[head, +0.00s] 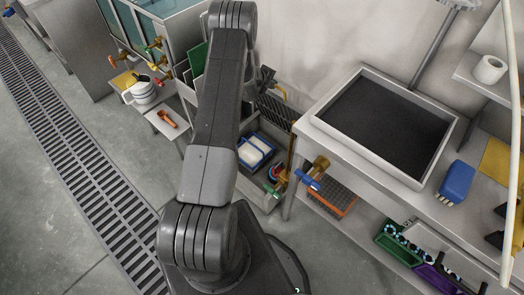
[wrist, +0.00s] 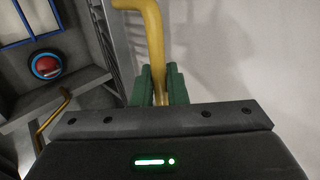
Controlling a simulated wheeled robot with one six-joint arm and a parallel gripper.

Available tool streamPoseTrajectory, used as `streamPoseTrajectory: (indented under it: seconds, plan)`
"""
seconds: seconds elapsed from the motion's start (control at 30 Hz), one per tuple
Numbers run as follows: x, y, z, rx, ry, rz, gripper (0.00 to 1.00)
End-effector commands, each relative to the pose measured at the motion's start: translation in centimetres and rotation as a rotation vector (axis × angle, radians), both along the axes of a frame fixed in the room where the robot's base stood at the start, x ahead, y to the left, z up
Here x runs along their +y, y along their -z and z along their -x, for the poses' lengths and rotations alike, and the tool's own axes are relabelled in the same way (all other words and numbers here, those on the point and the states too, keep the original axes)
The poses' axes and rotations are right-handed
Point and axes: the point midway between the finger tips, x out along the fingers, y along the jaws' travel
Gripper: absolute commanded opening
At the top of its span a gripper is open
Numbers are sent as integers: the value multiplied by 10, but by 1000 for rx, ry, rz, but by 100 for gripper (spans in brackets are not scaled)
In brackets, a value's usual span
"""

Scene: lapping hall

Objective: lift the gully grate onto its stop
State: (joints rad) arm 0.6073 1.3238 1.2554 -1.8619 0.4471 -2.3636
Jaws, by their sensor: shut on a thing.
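The gully grate (head: 277,112) is a dark slatted panel by the wall, standing tilted up above an open grey box (head: 268,205). Its slats also show at the left in the wrist view (wrist: 106,38). A bent yellow handle (wrist: 153,35) rises between the green fingers of my gripper (wrist: 160,88), which is shut on it. In the head view the handle (head: 282,91) shows beside the grate's top, and my gripper (head: 268,82) is partly hidden by my arm. I cannot tell whether the grate touches a stop.
The box holds a blue-rimmed tray (head: 255,151) and a red and blue round thing (head: 274,172). A bench with a dark-bedded tray (head: 455,118) stands to the right. Valves with blue and green handles stick out at its corner. A floor drain (head: 75,150) runs along the left.

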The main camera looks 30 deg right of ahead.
Motion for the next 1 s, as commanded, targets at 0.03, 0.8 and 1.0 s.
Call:
streamPoseTrajectory:
  seconds: [0.03,0.8,1.0]
  plan:
    - [0,0,-1,-1,-1,1,0]
    - [-50,-15,-18,-1,0,0,0]
    - [-51,-14,-19,-1,-1,0,0]
